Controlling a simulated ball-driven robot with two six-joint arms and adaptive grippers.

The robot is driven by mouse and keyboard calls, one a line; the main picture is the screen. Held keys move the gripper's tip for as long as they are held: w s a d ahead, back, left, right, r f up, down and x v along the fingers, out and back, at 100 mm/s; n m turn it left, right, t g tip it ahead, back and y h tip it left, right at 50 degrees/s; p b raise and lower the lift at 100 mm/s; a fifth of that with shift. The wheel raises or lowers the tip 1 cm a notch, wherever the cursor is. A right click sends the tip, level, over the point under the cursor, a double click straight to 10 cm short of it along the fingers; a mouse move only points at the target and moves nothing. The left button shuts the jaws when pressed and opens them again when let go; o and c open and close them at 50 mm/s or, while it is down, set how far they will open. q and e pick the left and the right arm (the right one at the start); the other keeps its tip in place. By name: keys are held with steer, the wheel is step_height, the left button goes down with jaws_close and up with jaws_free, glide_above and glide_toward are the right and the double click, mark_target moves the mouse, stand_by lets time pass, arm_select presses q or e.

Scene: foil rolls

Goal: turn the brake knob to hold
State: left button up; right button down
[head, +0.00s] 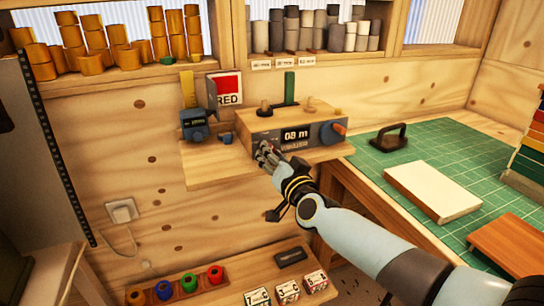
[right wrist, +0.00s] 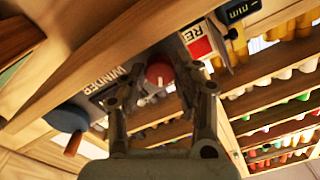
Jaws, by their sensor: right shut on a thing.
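The winder (head: 310,115) is a grey-fronted wooden box on a shelf, with a display reading about "09 m". Its brake knob (right wrist: 159,72) is red with a pale mark, seen in the right wrist view between my fingers. In the head view my right gripper (head: 265,152) covers the knob at the lower left of the winder's front. My right gripper (right wrist: 160,80) is shut on the knob. The knob's setting and its labels cannot be read. My left gripper is not in view.
A blue crank with an orange handle (head: 338,128) sits at the winder's right end. A blue gauge (head: 195,125) and a red card (head: 226,88) stand to the left. A green mat (head: 440,150) with a pale block (head: 432,190) lies right. Several rolls fill the shelves above.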

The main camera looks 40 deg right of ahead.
steer(key=m, duration=0.5)
steer(key=shift+m+b, duration=0.3)
steer(key=shift+b, duration=0.05)
stand_by(0.4)
steer(key=c, duration=1)
jaws_free()
steer(key=shift+o, duration=0.2)
steer(key=shift+s+f, duration=0.1)
steer(key=v, duration=0.8)
steer(key=shift+a, duration=0.1)
